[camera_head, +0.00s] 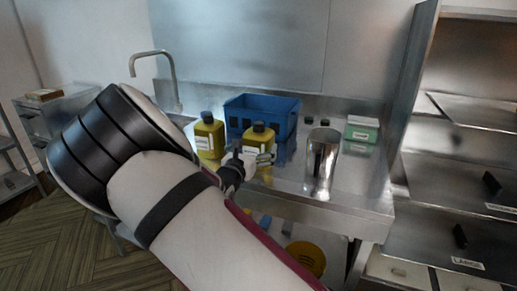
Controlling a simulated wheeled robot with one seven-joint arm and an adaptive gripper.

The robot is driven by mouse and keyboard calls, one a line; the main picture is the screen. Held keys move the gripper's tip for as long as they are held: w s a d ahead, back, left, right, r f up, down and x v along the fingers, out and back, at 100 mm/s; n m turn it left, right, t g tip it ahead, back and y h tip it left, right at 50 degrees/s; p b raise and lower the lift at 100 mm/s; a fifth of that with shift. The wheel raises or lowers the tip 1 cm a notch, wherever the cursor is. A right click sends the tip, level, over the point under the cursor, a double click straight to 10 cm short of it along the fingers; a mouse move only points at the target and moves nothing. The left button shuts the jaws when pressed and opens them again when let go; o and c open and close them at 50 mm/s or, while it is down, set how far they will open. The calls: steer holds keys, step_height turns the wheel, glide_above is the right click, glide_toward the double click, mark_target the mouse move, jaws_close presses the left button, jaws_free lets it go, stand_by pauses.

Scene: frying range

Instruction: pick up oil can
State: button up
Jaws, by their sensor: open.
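Two yellow cans with black caps and white labels stand upright on the steel counter. The left yellow can (209,140) is near the sink tap. The right yellow can (259,137) stands in front of a blue crate. I cannot tell from the labels which is the oil can. My gripper (262,159) is open, low in front of the right yellow can, and overlaps its lower part in the picture. Whether its fingers touch or surround the can is hard to tell. My arm fills the left foreground and hides part of the counter.
A blue crate (262,109) is behind the cans. A tall metal cylinder (321,162) stands to the right on the steel counter (362,190). A green and white box (361,129) is at the back right. A tap (158,65) rises at the left. Steel drawers (455,200) stand at the right.

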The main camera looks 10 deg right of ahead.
steer(key=shift+b+x, duration=0.3)
steer(key=shift+x, duration=2.1)
steer(key=shift+w+a, duration=0.1)
steer(key=c, duration=1.5)
